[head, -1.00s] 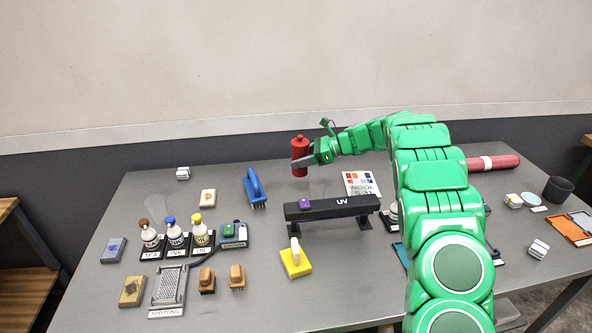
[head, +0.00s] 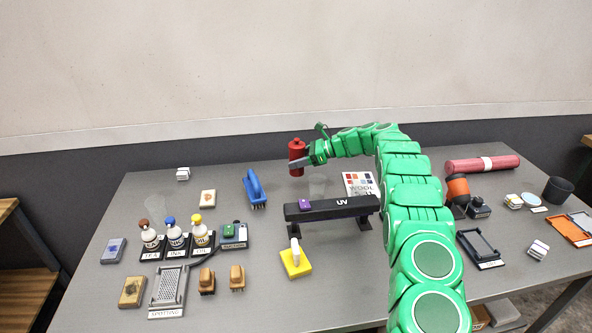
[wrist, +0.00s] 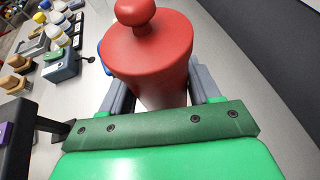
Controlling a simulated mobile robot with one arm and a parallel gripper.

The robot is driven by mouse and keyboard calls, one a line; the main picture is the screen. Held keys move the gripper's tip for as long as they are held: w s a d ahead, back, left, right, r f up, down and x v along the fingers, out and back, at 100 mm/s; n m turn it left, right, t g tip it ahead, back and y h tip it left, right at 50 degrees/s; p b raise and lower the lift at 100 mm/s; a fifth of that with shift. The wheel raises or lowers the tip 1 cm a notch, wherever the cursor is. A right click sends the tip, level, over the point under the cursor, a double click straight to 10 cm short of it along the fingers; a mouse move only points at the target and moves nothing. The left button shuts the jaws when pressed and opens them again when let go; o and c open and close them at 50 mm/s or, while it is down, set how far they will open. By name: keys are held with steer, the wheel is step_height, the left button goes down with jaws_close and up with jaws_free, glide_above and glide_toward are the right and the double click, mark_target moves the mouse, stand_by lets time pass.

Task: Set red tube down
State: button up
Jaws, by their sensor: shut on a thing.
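The red tube (head: 297,158) is an upright red cylinder with a rounded knob on top. My gripper (head: 303,162) is shut on its side, at the back of the table, behind the black UV lamp. In the wrist view the tube (wrist: 150,55) stands between the two grey fingers of my gripper (wrist: 155,90), its knob pointing away from the palm. Its lower end is hidden in the wrist view. Whether its base touches the table or hangs just above it, I cannot tell.

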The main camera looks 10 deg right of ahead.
steer(key=shift+w+f, duration=1.15)
steer(key=shift+f, duration=0.1)
steer(key=shift+w+f, duration=0.1)
steer(key=shift+f, duration=0.05)
steer(key=shift+w+f, duration=0.1)
steer(key=shift+f, duration=1.55)
steer(key=shift+f, duration=0.15)
steer(key=o, duration=1.1)
